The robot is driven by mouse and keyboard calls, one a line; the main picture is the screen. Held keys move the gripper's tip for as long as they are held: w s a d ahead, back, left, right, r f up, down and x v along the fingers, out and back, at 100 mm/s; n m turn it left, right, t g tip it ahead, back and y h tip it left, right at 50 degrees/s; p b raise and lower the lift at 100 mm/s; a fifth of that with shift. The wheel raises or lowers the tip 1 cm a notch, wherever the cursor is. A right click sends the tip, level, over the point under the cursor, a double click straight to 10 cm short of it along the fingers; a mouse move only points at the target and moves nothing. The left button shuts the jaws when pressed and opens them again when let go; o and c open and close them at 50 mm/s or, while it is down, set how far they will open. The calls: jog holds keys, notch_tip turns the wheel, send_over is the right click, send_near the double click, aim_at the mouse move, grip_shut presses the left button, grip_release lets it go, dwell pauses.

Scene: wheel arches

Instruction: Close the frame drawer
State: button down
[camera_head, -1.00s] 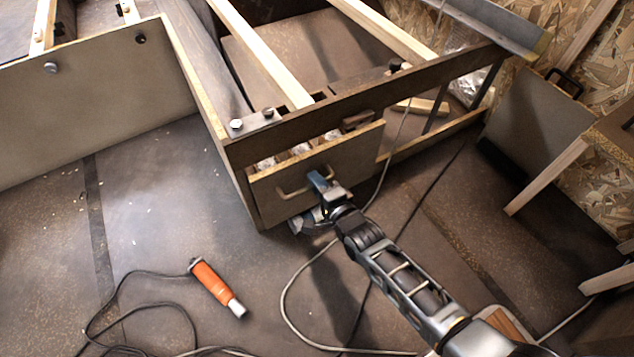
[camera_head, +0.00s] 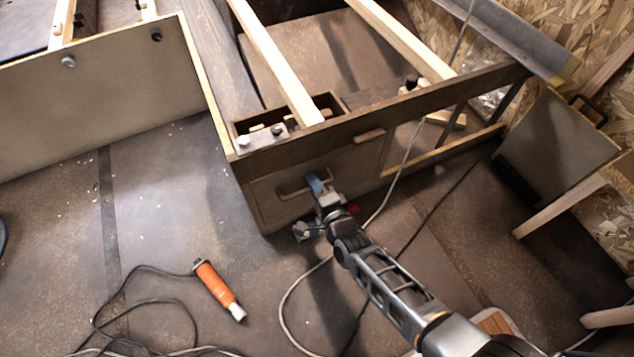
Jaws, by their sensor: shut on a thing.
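The jaws hide the handle's right end. Small items show in the box behind the frame's top rail.
An orange tool (camera_head: 218,290) with a black cable lies on the floor at lower left. A pale cable (camera_head: 290,297) loops on the floor beside my arm. A grey panel (camera_head: 550,140) and wooden legs stand at the right.

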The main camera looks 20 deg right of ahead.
jog(key=c, duration=1.3)
grip_release()
jog(key=shift+w, duration=0.2)
jog(key=shift+o, duration=0.4)
jog(key=shift+r, duration=0.1)
jog(key=shift+r, duration=0.15)
jog(key=p+v, duration=0.4)
jog(key=v, duration=0.4)
jog(key=shift+f, duration=0.35)
jog(key=shift+s, duration=0.1)
